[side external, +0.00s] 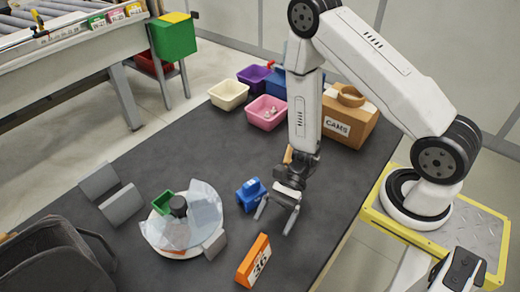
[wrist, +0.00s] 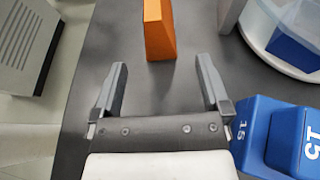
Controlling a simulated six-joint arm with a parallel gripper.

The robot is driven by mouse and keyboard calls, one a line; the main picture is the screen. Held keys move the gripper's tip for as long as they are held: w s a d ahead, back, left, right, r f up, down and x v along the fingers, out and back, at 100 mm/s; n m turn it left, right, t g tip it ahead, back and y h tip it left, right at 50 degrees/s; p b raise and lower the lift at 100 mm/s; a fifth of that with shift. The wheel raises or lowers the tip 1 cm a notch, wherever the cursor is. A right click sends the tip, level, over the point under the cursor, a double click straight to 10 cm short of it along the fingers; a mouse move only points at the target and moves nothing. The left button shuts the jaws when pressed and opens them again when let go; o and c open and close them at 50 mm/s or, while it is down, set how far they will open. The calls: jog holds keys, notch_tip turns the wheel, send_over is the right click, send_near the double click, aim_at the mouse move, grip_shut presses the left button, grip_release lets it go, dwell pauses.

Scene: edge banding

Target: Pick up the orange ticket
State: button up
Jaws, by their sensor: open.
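The orange ticket (side external: 253,264) is a wedge-shaped block standing on the dark table, with a white face marked 36. It also shows in the wrist view (wrist: 159,34) at the top centre, ahead of the fingertips and partly cut off by the frame edge. My gripper (side external: 276,221) is open and empty, pointing down above the table, behind the ticket in the side view. In the wrist view my gripper (wrist: 162,72) has its two fingers wide apart, with the ticket lying beyond the gap between them. The ticket touches neither finger.
A blue ticket (side external: 250,194) stands close to my gripper; the wrist view shows it (wrist: 255,132) marked 15, right of the fingers. A round white stand (side external: 180,249) with a clear cover is at left. Bins (side external: 228,94) and a cardboard box (side external: 350,113) stand at the back.

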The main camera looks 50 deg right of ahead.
aim_at(260, 250)
jog(key=shift+x, duration=1.3)
jog(key=shift+a, duration=0.1)
jog(key=shift+x, duration=2.55)
jog(key=shift+s+f, duration=0.1)
grip_shut()
jog(key=shift+r, duration=5.05)
